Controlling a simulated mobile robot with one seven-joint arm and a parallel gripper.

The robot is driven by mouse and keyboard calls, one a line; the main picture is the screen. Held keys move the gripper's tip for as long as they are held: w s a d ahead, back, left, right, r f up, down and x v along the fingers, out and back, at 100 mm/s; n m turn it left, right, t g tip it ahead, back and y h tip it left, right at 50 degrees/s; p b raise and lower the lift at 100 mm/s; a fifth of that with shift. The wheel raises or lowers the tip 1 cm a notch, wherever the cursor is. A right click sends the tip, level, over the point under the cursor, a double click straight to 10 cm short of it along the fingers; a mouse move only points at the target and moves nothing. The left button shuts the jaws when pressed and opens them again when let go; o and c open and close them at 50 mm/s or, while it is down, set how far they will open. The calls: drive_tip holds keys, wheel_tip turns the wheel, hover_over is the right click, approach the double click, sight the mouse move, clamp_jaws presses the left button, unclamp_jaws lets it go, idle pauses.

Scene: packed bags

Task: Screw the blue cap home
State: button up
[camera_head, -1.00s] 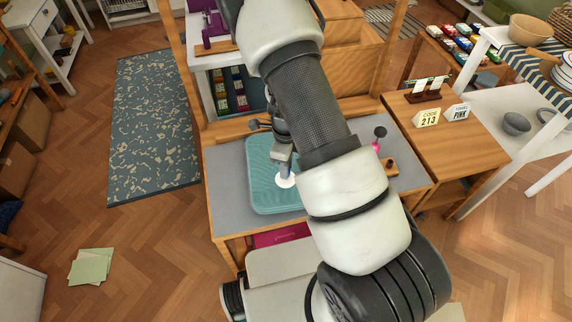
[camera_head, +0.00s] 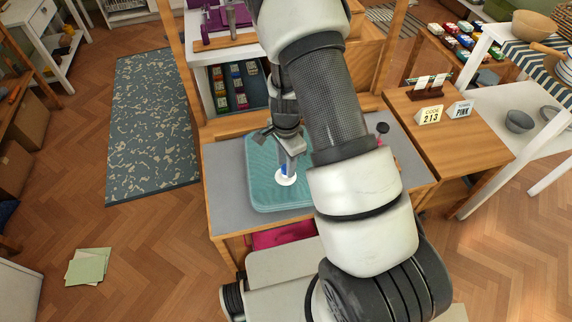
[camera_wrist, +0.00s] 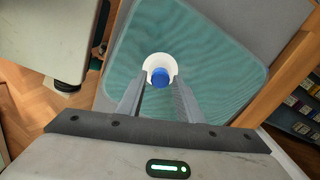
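In the head view the blue cap (camera_head: 284,168) shows just beside my finger, above the white piece (camera_head: 286,178). I cannot tell how deep the cap's thread sits.
The mat lies on a grey-topped wooden table (camera_head: 225,185). A dark round knob (camera_head: 382,128) stands at right, partly behind my arm. A side table with signs (camera_head: 430,114) adjoins on the right. The grey top left of the mat is clear.

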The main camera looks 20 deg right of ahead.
drive_tip(key=n+b, duration=0.1)
drive_tip(key=n, duration=0.5)
drive_tip(key=n+b, duration=0.1)
drive_tip(key=n, duration=0.4)
clamp_jaws()
drive_tip(key=m, duration=0.3)
drive_tip(key=shift+m, duration=0.3)
